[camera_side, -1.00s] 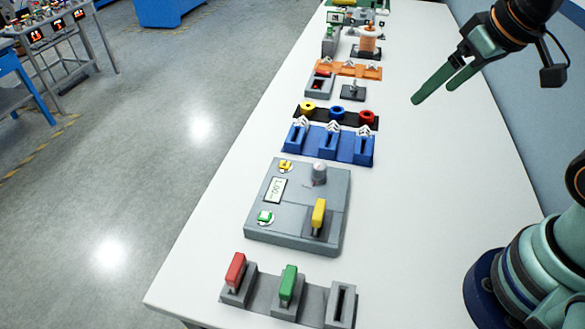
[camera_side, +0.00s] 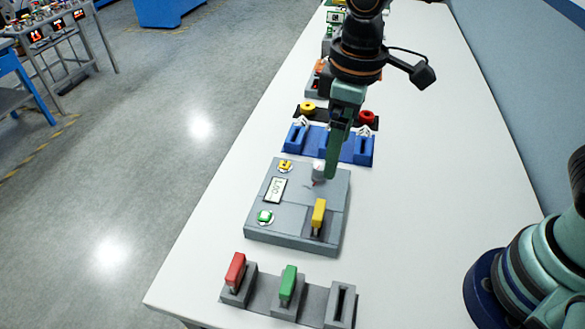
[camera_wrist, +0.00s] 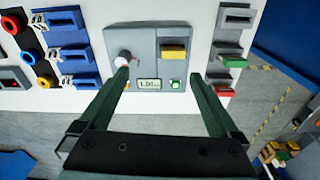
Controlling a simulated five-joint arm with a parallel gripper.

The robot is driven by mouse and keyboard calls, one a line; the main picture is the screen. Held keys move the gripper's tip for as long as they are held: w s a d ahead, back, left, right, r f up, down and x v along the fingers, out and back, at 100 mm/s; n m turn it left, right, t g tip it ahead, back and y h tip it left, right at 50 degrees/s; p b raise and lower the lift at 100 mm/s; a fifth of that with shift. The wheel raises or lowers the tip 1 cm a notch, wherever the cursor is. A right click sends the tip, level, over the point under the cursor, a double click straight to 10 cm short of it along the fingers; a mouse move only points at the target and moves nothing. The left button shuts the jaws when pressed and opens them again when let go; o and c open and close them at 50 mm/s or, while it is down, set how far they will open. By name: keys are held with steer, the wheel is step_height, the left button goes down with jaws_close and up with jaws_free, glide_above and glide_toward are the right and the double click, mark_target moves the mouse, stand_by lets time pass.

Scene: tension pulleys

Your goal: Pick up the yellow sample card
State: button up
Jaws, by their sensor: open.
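The yellow sample card (camera_side: 318,214) stands upright in a slot on the grey instrument box (camera_side: 270,232). In the wrist view the yellow card (camera_wrist: 174,50) is ahead of the fingers and between their lines, with the box (camera_wrist: 146,42) around it. My gripper (camera_side: 333,172) hangs above the far right part of the box, up and beyond the card in the side view, and does not touch it. In the wrist view my gripper (camera_wrist: 160,78) is open and empty, its two fingers wide apart.
A grey rack (camera_side: 262,291) in front holds a red card (camera_side: 235,270) and a green card (camera_side: 288,283), with one empty slot. A round knob (camera_wrist: 124,60) stands on the box. A blue slotted rack (camera_side: 312,148) is behind. Table to the right is clear.

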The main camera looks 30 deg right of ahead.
steer(key=shift+n+g, duration=0.3)
steer(key=shift+n, duration=0.3)
steer(key=a+f, duration=0.1)
steer(key=f, duration=0.3)
steer(key=a+f, duration=0.1)
steer(key=f, duration=0.4)
steer(key=a+f, duration=0.1)
steer(key=f, duration=0.4)
steer(key=shift+s, duration=0.35)
jaws_close()
steer(key=shift+r, duration=0.1)
step_height(320, 180, up, 20)
step_height(320, 180, up, 5)
glide_above(319, 209)
stand_by(0.7)
